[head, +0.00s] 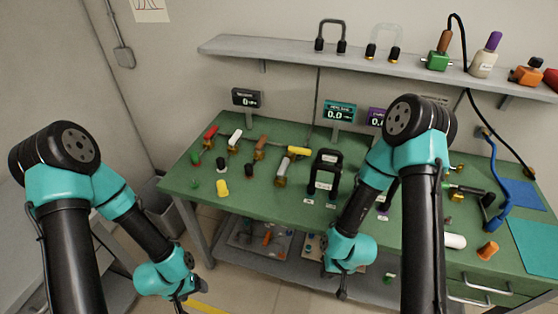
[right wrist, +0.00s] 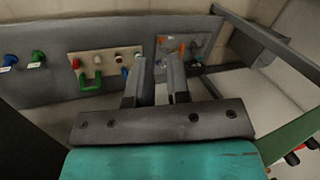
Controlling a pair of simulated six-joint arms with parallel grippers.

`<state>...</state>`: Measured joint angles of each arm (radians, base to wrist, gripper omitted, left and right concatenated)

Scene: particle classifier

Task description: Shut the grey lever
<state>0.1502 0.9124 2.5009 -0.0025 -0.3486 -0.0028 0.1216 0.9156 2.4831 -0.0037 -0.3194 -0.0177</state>
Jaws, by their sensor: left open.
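A lever with a grey handle (head: 284,165) and a brass-coloured base is on the green bench, just left of the black upright frame. Its exact handle position is hard to tell at this size. My left gripper (head: 180,299) hangs low at the left, in front of the bench and well away from the lever. My right gripper (head: 342,291) points down in front of the bench's front edge, below and right of the lever. In the right wrist view, the right gripper's fingers (right wrist: 158,80) stand apart with nothing visible between them. The grey lever cannot be made out there.
Red (head: 211,132), white (head: 235,138), brown (head: 260,143) and yellow (head: 299,150) levers stand nearby on the bench. A black frame (head: 326,170) stands beside them. Small boards with fittings (head: 258,238) lie on the lower shelf. A grey wall shelf (head: 290,51) runs above.

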